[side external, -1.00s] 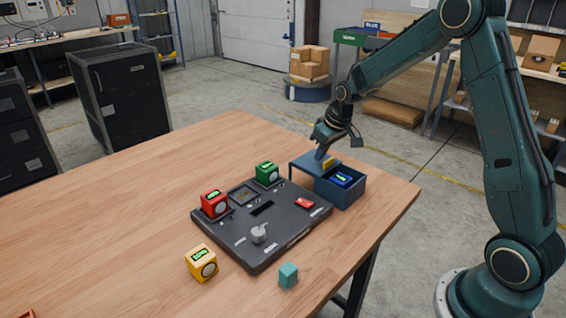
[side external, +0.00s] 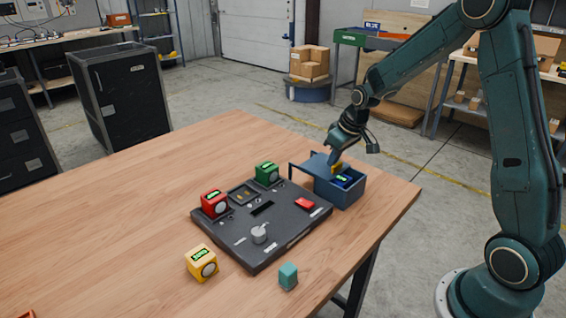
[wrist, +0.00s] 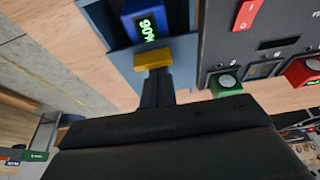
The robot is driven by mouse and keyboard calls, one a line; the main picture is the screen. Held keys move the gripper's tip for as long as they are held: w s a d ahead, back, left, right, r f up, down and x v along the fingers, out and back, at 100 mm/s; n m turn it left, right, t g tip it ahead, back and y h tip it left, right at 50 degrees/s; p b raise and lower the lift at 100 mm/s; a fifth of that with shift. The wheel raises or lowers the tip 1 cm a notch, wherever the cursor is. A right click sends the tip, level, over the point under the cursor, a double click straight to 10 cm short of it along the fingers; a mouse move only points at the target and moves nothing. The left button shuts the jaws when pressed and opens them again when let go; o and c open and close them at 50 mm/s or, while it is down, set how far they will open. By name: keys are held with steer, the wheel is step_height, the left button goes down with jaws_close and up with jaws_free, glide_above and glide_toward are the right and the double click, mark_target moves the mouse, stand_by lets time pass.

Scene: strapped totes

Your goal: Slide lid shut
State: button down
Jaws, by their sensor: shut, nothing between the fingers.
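The blue tote (side external: 346,191) stands at the right side of the table, behind the dark panel. Its flat blue lid (side external: 312,167) covers part of the opening and sticks out to the left. A yellow handle (side external: 337,168) stands on the lid; it also shows in the wrist view (wrist: 153,58). A blue block with a green display (side external: 343,180) sits inside the uncovered part of the tote. My gripper (side external: 334,163) is shut and empty, its fingertips down at the lid beside the yellow handle, on its left. Whether they touch the handle I cannot tell.
The dark panel (side external: 238,242) carries a red block (side external: 214,204), a green block (side external: 267,174), a red switch (side external: 305,203) and a grey knob (side external: 259,233). A yellow block (side external: 201,263) and a teal block (side external: 288,275) lie in front.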

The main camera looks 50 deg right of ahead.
steer(key=s, duration=0.6)
steer(key=shift+s, duration=0.25)
steer(key=shift+f, duration=0.15)
steer(key=shift+w, duration=2.1)
steer(key=shift+w+r, duration=0.1)
steer(key=shift+r, duration=0.35)
steer(key=v, duration=0.9)
steer(key=shift+r, duration=0.25)
